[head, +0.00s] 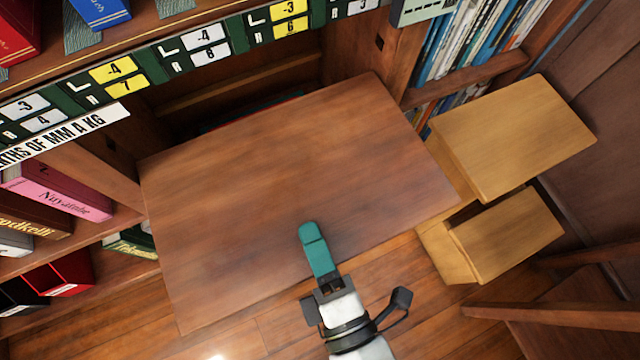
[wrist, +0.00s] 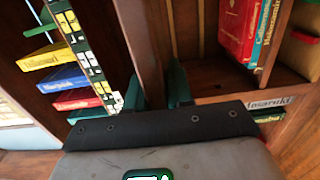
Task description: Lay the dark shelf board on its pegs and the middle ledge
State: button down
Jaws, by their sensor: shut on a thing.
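The dark shelf board (head: 290,170) is a wide reddish-brown panel in the middle of the head view. My gripper (head: 318,250) is shut on its near edge, with one teal finger lying over the top face. In the wrist view, the board (wrist: 143,45) appears as a narrow brown strip between the teal fingers. The board's far edge is at the open bay of the bookcase, and its near part juts out over the floor. A wooden ledge (head: 240,85) runs across inside the bay. Small dark marks show on both uprights, but I cannot tell if they are pegs. The board hides the lower bay.
A light wooden step stool (head: 515,135) stands close to the board's right side. Books fill the shelves left (head: 65,190) and right (head: 480,35) of the bay. A green rail with number cards (head: 160,60) runs across the front above the bay.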

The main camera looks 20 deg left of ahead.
jog(key=p, duration=0.2)
send_near(255, 115)
jog(key=shift+b+x, duration=0.5)
jog(key=shift+x, duration=4.5)
jog(key=shift+w+a+f+b, duration=0.15)
jog(key=shift+a+f+b, duration=0.05)
jog(key=shift+f+b, duration=0.65)
jog(key=c, duration=1)
grip_release()
jog(key=shift+f, duration=0.1)
jog(key=shift+c, duration=0.2)
jog(key=shift+o, duration=0.6)
jog(key=shift+f, duration=0.25)
jog(key=p+v, duration=0.1)
jog(key=v, duration=0.9)
jog(key=shift+s+d+r, duration=0.15)
jog(key=shift+s+d, duration=0.1)
jog(key=shift+d, duration=0.1)
